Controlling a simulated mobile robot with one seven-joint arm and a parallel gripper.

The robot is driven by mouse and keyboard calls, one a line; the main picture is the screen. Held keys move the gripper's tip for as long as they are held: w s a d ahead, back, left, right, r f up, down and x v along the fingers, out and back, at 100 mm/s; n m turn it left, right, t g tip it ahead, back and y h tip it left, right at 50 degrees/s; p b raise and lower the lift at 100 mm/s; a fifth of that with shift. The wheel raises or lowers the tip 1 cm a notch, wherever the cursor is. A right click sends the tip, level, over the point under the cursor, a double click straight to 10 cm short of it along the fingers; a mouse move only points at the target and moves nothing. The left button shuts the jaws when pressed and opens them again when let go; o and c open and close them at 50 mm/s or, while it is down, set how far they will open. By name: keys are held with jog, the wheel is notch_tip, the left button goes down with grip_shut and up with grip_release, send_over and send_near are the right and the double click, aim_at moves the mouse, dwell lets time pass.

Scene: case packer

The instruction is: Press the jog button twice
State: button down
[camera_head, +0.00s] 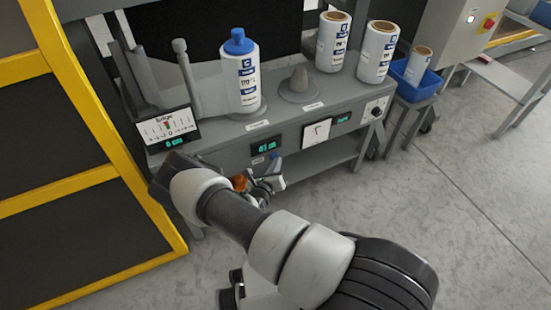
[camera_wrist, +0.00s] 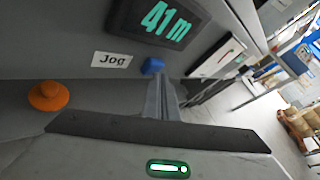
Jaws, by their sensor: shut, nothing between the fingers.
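The jog button is a small blue block (camera_wrist: 152,65) on the grey panel, just right of the white "Jog" label (camera_wrist: 112,59) and below a display (camera_wrist: 160,20) reading 41 m in green. In the head view the display (camera_head: 266,146) and the blue button (camera_head: 275,155) sit on the front of the grey bench. My gripper (camera_wrist: 164,80) is shut and empty, its tips close beside the button in the wrist view. I cannot tell whether they touch it. In the head view my gripper (camera_head: 276,178) is in front of the panel, just below the button.
An orange round knob (camera_wrist: 48,95) stands left of the fingers on the panel. On the bench are a blue-capped roll (camera_head: 240,80), a grey cone (camera_head: 299,82) and white rolls (camera_head: 333,42). A yellow-framed guard (camera_head: 95,130) stands at left.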

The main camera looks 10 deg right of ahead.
jog(key=shift+w, duration=0.15)
jog(key=shift+r, duration=0.1)
jog(key=shift+s+d+p, duration=0.15)
jog(key=shift+s+p, duration=0.4)
jog(key=shift+s, duration=0.35)
jog(key=shift+s+d+p, duration=0.2)
jog(key=shift+s+p, duration=0.25)
jog(key=shift+s, duration=0.35)
jog(key=shift+s+d+p, duration=0.25)
jog(key=shift+s+p, duration=0.15)
jog(key=shift+s, duration=0.4)
jog(key=shift+s+d+p, duration=0.2)
jog(key=shift+s+p, duration=0.25)
jog(key=shift+s, duration=0.35)
